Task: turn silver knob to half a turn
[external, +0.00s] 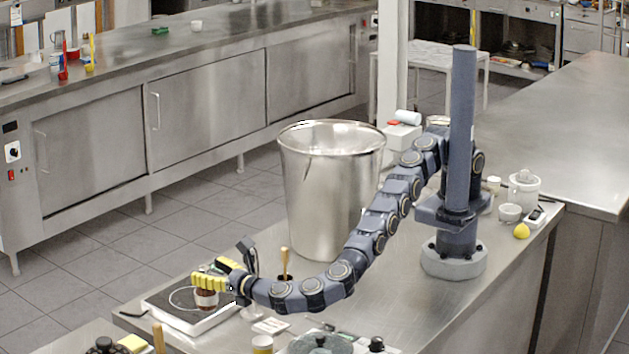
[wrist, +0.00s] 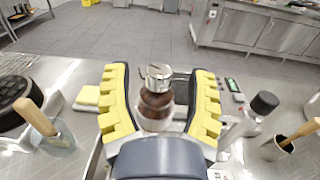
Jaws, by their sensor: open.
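The silver knob (wrist: 158,75) is a short shiny cylinder with a line across its top. It sits on a brown, rounded body (wrist: 155,103) that looks like a small mill. My gripper (wrist: 160,85) is open, with one yellow ridged finger on each side of the knob and body. A gap shows on both sides, so the fingers look clear of it. In the external view my gripper (external: 212,278) is low over the counter, just above and around the brown body (external: 206,298). The knob is hidden behind the yellow fingers there.
A flat scale-like device (external: 172,312) lies under the gripper. A wooden-handled cup (wrist: 58,140) stands left, another cup (wrist: 280,148) right, and a black-topped item (wrist: 264,102) near the right finger. A large metal bucket (external: 318,195) stands behind my arm.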

